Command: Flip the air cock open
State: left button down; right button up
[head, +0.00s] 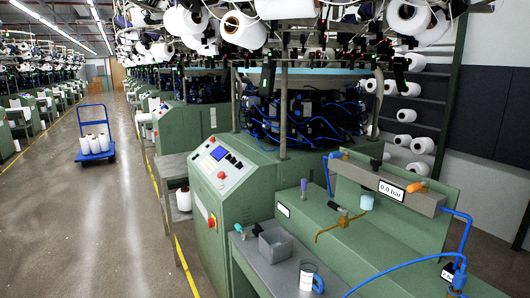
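A grey air manifold bar (386,189) sits on the green machine ledge at the right. It carries a white display (391,190) reading 0.0 bar. A small orange lever (415,187) lies at the bar's right end; it looks like the air cock's handle. Blue hoses (466,240) run from the bar's ends. Whether the cock is open or shut is too small to tell from its shape. Neither of my grippers is in view.
A blue cart (95,153) stands in the open aisle.

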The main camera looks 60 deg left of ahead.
aim_at(346, 152)
jog(key=u, duration=1.5)
jog(key=i+j+z, duration=0.35)
jog(key=i+j, duration=0.2)
jog(key=i+j+z, duration=0.35)
jog(key=i+j, duration=0.25)
jog(key=j, duration=0.15)
